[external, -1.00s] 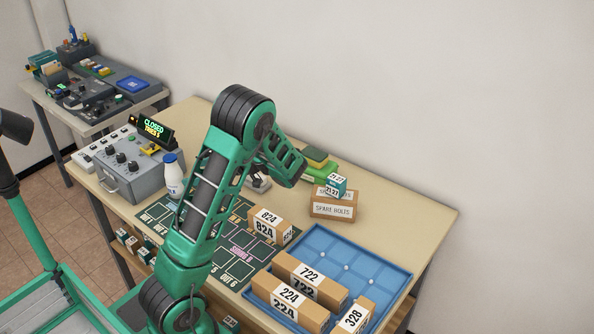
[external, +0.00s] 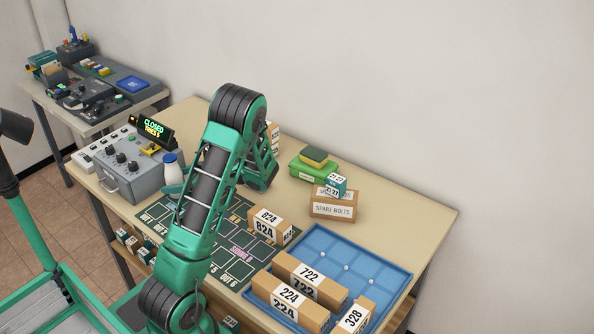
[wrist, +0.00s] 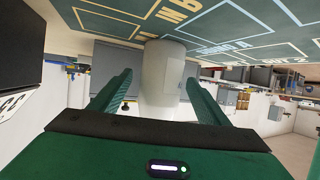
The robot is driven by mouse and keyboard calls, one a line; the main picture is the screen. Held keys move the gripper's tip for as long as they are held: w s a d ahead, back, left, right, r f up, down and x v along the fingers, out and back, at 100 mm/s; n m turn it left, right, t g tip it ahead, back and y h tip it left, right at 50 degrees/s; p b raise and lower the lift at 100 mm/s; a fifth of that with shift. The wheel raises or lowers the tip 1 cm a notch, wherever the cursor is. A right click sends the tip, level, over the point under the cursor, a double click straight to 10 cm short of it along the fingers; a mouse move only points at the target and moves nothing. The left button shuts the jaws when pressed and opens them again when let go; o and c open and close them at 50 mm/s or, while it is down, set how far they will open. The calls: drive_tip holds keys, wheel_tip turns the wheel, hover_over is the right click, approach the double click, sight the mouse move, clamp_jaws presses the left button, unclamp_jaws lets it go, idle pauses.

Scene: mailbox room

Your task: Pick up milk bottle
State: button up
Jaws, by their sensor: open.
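The milk bottle (external: 172,172) is white with a blue cap. It stands upright on the table in the external view, beside the grey control box and partly covered by my arm. In the wrist view, which is upside down, the pale bottle (wrist: 162,75) stands between the two green fingers of my gripper (wrist: 158,80). The gripper is open, with a gap visible on both sides of the bottle. In the external view my gripper is mostly hidden behind my arm.
The grey control box (external: 130,165) with knobs stands close left of the bottle. A dark marked mat (external: 235,262) lies in front. An 824 box (external: 268,226), a spare bolts box (external: 333,206) and a blue tray (external: 375,270) with boxes lie to the right. Bare table shows at the back right.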

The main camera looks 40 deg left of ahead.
drive_tip(key=shift+s+a+f, duration=0.15)
drive_tip(key=shift+a+f, duration=0.05)
drive_tip(key=shift+a, duration=0.2)
drive_tip(key=c, duration=1.6)
drive_tip(key=shift+r, duration=0.1)
